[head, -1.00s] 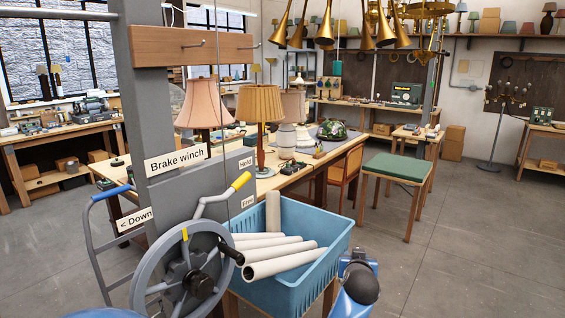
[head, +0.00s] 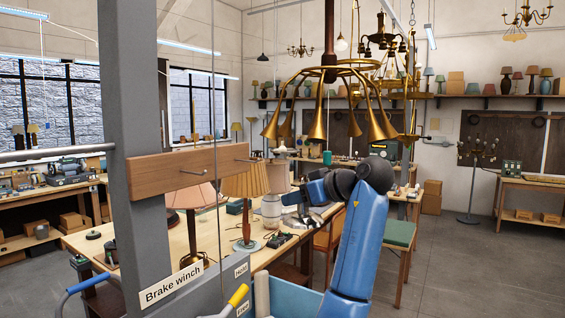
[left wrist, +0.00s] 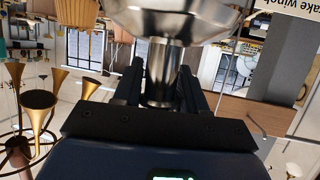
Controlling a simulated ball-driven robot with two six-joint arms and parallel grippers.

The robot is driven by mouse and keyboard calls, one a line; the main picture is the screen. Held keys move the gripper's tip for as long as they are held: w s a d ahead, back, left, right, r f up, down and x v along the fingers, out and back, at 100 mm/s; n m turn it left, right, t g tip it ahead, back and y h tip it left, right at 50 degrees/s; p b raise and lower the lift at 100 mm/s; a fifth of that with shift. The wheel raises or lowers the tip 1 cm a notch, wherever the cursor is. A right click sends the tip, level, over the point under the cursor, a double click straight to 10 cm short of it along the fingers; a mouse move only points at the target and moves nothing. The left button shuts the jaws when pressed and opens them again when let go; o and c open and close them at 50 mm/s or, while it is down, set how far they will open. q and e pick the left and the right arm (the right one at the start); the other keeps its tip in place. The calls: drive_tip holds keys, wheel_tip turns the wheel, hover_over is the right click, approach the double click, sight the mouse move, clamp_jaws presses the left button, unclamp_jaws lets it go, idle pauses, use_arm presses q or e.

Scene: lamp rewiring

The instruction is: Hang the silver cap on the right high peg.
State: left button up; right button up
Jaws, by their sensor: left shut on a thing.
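The silver cap (left wrist: 170,20) is a shiny metal bowl shape with a short neck, at the top of the left wrist view. My left gripper (left wrist: 160,78) is shut on its neck. In the head view my left gripper (head: 292,196) is raised in the middle, right of the wooden peg board (head: 150,175). My right gripper is out of view.
The brake winch (head: 180,295) and grey post (head: 140,90) stand at the left. A brass horn chandelier (head: 330,68) hangs above my arm. Shaded lamps, including a pleated one (head: 246,185), stand on the bench behind. A blue crate (head: 290,300) is below.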

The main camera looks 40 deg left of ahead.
use_arm(q)
drive_tip(key=shift+n+g, duration=0.5)
drive_tip(key=shift+g, duration=0.2)
drive_tip(key=r, duration=0.1)
drive_tip(key=s+r, duration=0.1)
drive_tip(key=r, duration=0.1)
drive_tip(key=s+r+p, duration=0.1)
drive_tip(key=shift+s+a+r, duration=0.15)
drive_tip(key=shift+a+r, duration=0.2)
drive_tip(key=shift+r, duration=0.05)
drive_tip(key=s+a, duration=0.1)
drive_tip(key=a, duration=1)
drive_tip(key=shift+s+a+r, duration=0.2)
drive_tip(key=shift+s+a, duration=0.05)
drive_tip(key=shift+s, duration=0.1)
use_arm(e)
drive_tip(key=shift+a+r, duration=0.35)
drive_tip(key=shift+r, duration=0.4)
use_arm(q)
drive_tip(key=shift+a, duration=0.1)
idle(0.5)
drive_tip(key=shift+f, duration=0.15)
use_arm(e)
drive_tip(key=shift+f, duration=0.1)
use_arm(q)
drive_tip(key=shift+f+b, duration=0.4)
drive_tip(key=shift+f, duration=0.15)
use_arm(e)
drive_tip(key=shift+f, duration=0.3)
